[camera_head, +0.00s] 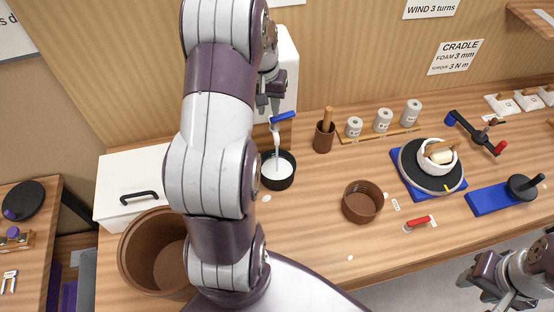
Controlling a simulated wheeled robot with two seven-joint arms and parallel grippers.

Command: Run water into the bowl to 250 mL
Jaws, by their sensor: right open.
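A black-rimmed bowl (292,182) stands on the bench below a white dispenser (289,72) with a blue tap lever (283,117). A pale stream (277,150) runs down from the tap into the bowl, and the bowl's inside looks whitish. The level and any scale marks are too small to read. My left gripper (269,105) points down at the tap, right beside the blue lever; whether its fingers touch the lever or are closed I cannot tell. My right gripper (477,284) is open and empty at the lower right, off the bench's front edge.
A brown cup (324,138), grey canisters (383,121), a turntable (414,179) and a blue-based device (490,199) stand further right. A brown bin (140,262) and white box (125,180) are left.

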